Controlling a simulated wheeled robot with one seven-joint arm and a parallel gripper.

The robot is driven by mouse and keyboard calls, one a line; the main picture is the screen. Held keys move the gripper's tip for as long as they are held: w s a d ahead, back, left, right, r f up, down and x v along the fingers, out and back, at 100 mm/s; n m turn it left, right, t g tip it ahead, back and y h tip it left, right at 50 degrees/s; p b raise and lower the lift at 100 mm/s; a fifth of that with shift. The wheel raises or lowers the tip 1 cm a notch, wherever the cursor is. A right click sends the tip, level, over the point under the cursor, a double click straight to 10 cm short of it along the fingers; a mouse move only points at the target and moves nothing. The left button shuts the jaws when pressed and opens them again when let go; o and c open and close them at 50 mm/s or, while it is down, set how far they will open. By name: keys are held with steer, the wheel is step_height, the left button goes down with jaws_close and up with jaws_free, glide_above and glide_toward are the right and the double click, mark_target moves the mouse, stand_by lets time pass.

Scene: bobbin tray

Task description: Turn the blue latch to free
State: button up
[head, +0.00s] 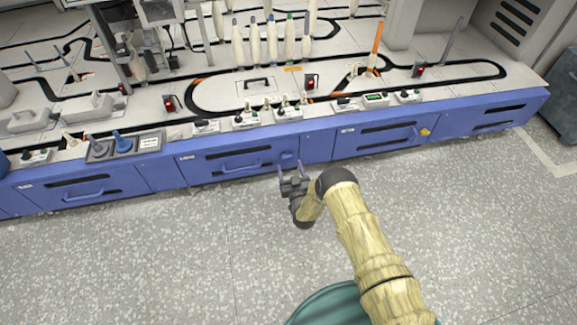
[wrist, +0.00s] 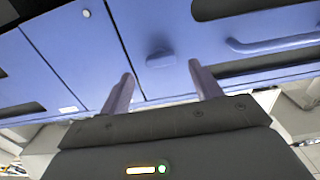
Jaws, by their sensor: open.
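The blue latch (head: 287,155) is a small raised piece on the blue front panel, to the right of a drawer handle. In the wrist view the latch (wrist: 160,58) shows as a short, wide tab, just beyond and between my fingertips. My gripper (head: 291,168) is in front of the panel, just below the latch in the head view. Its two fingers (wrist: 162,75) are spread apart with nothing between them. I see no contact with the latch, though the exact gap is hard to judge.
A drawer handle (head: 240,167) sticks out left of the latch; the wrist view also shows a curved handle (wrist: 275,43). Above the panel, the machine top holds small control boxes (head: 246,120), a dark blue knob (head: 118,135) and several upright bobbins (head: 272,42). The speckled floor (head: 180,265) in front is clear.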

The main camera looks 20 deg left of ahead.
mark_target(288, 158)
steer(key=b+x, duration=0.1)
steer(key=x, duration=0.3)
steer(key=c, duration=1)
